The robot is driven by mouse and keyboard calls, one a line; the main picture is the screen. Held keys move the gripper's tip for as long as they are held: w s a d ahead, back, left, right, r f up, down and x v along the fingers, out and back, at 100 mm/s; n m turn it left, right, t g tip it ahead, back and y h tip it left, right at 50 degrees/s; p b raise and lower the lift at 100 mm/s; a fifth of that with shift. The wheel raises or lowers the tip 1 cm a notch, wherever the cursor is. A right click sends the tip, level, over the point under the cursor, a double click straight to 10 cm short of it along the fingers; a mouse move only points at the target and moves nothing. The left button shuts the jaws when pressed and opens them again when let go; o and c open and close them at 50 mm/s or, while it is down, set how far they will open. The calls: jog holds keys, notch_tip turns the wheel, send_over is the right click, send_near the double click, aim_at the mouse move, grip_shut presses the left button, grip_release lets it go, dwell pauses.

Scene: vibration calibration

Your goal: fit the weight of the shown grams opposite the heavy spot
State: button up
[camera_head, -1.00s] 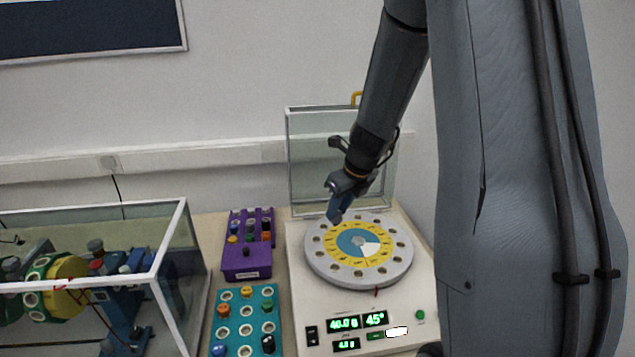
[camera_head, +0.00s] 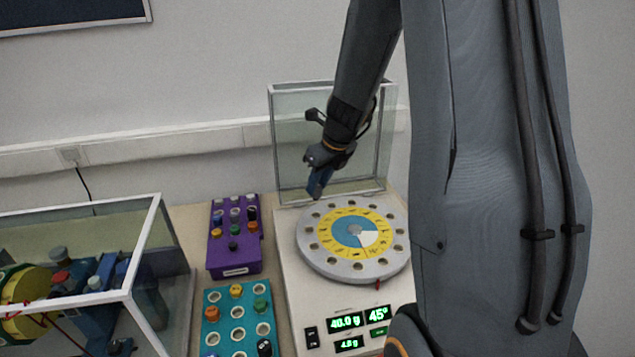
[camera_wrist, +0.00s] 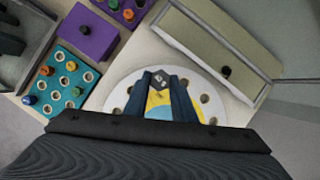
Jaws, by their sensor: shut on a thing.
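The round grey disc (camera_head: 318,258) with a ring of holes and a yellow and blue dial sits on the white balancing machine (camera_head: 292,300). Its green displays (camera_head: 345,323) read 40.0 g, 45° and what looks like 4.8 g. My gripper (camera_head: 318,192) is above the disc's back left edge, fingers pointing down. In the wrist view my gripper (camera_wrist: 160,82) is shut on a small dark-and-grey weight (camera_wrist: 160,77), mostly hidden between the fingers. The disc (camera_wrist: 118,95) shows behind the fingers. The disc's visible holes look empty.
A purple rack (camera_head: 234,262) and a teal rack (camera_head: 212,312), both with coloured weights, stand left of the machine. A glass-walled case (camera_head: 150,250) with a rig is farther left. A raised clear guard (camera_head: 272,140) stands behind the disc.

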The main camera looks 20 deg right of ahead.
jog(key=shift+f+b, duration=2.3)
jog(key=shift+b, duration=0.25)
jog(key=shift+f+b, duration=0.55)
jog(key=shift+f, duration=0.6)
jog(key=o, duration=1.1)
jog(key=shift+r, duration=0.1)
jog(key=v, duration=0.7)
jog(key=shift+s+r, duration=0.2)
jog(key=shift+r, duration=0.05)
